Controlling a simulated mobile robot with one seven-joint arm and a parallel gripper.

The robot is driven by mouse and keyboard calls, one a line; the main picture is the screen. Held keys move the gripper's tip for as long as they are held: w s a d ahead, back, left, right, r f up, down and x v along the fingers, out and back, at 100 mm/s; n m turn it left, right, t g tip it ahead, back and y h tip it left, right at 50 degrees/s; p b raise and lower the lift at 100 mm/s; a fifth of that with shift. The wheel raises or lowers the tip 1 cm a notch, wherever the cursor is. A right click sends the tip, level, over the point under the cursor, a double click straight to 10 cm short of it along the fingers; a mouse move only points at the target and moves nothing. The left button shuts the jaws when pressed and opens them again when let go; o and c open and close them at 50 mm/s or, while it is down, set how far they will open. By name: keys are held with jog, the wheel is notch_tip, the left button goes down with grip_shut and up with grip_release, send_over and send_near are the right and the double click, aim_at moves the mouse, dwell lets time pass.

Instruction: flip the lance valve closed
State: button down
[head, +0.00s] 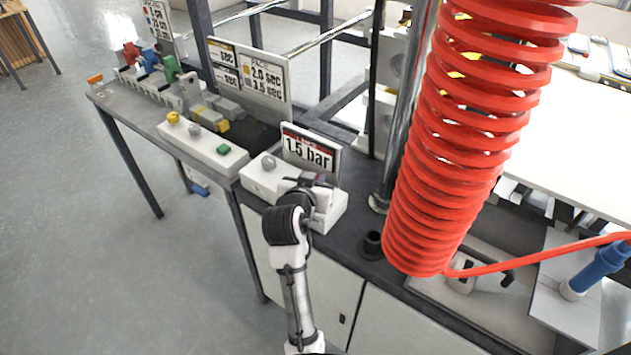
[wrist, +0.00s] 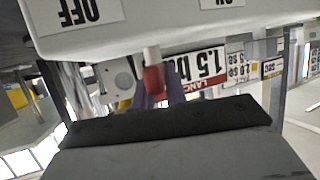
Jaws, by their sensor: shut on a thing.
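The white valve box (head: 258,185) stands on the dark bench top under a "1.5 bar" sign (head: 309,150). My gripper (head: 318,181) is at the right part of this box, and my wrist hides most of what it holds. In the wrist view, which is upside down, the lance valve's red-tipped lever (wrist: 153,80) sticks out from the box between the "OFF" label (wrist: 85,12) and the "ON" label. My gripper's purple fingers (wrist: 158,98) are shut at the red tip. The exact angle of the lever cannot be told.
A grey knob (head: 268,163) sits on the left part of the box. A white button box (head: 203,146) is further left. A large red coiled hose (head: 470,150) hangs close on the right. A small black cup (head: 372,245) stands right of the box.

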jog(key=n+y, duration=0.3)
jog(key=y, duration=0.1)
jog(key=shift+n+t+y, duration=0.3)
jog(key=shift+n, duration=0.1)
jog(key=n+g+y, duration=0.1)
jog(key=n+y, duration=0.2)
jog(key=y, duration=0.1)
jog(key=shift+n+b, duration=0.3)
jog(key=shift+b, duration=0.1)
jog(key=n+g+y+b, duration=0.1)
jog(key=n+y, duration=0.2)
jog(key=shift+a+g+y, duration=0.15)
jog(key=shift+g+y, duration=0.15)
jog(key=shift+g, duration=0.1)
jog(key=shift+s+a+n+g+y+b, duration=0.15)
jog(key=shift+n+g+y+b, duration=0.75)
jog(key=shift+n+g+y, duration=0.6)
jog(key=shift+n, duration=0.4)
jog(key=c, duration=1.4)
grip_release()
jog(key=shift+c, duration=0.2)
jog(key=shift+r, duration=0.15)
